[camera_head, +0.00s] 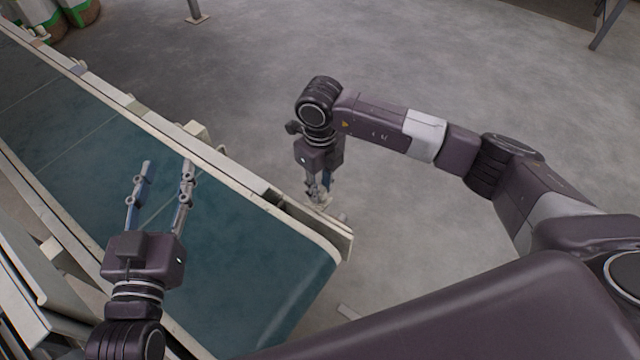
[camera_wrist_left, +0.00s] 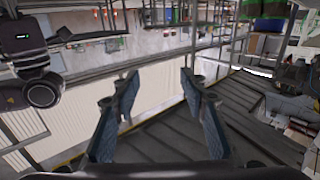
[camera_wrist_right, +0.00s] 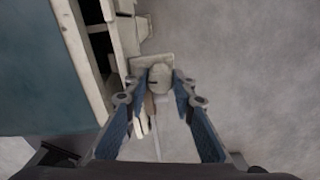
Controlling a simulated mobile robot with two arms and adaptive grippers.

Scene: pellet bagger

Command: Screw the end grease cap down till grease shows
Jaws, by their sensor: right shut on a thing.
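The end grease cap (camera_wrist_right: 160,76) is a small, pale, rounded piece beside the conveyor's end in the right wrist view. My right gripper (camera_wrist_right: 160,82) points down and is shut on the cap, with a blue-padded finger on each side. In the head view, my right gripper (camera_head: 320,194) is just outside the conveyor's far corner, and its fingers largely hide the cap. Whether grease shows at the cap cannot be made out. My left gripper (camera_head: 167,168) is open and empty above the belt; its spread fingers also show in the left wrist view (camera_wrist_left: 160,80).
The conveyor's teal belt (camera_head: 250,255) fills the left and centre of the head view. Its pale side rail (camera_head: 235,172) runs close beside my right gripper. A pale bracket (camera_wrist_right: 150,62) is behind the cap. Grey floor (camera_head: 430,230) is open to the right.

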